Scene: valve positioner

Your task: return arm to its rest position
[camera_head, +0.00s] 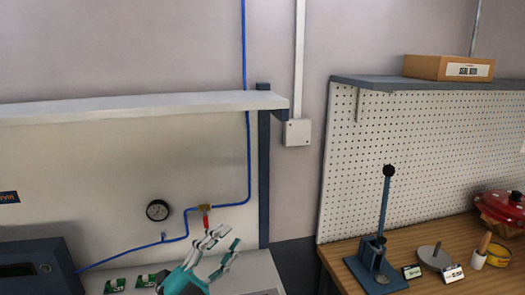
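My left gripper (231,236) shows at the bottom centre, teal and white, with its fingers pointing up and right. Its two fingers are apart with nothing seen between them. The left arm behind it is mostly below the picture. Just above the gripper is a small brass valve with a red handle (206,217) on the blue air line (174,239). The handle hangs downward, close to the upper finger in the picture; I cannot tell whether they touch. My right gripper is not in view.
A round gauge (158,210) is on the wall panel left of the valve. A white shelf (140,106) overhangs it. A dark box (35,268) stands at lower left, near green cards (115,285). At right, a wooden bench (430,285) holds a blue lever press (383,225) and a red pot (503,210).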

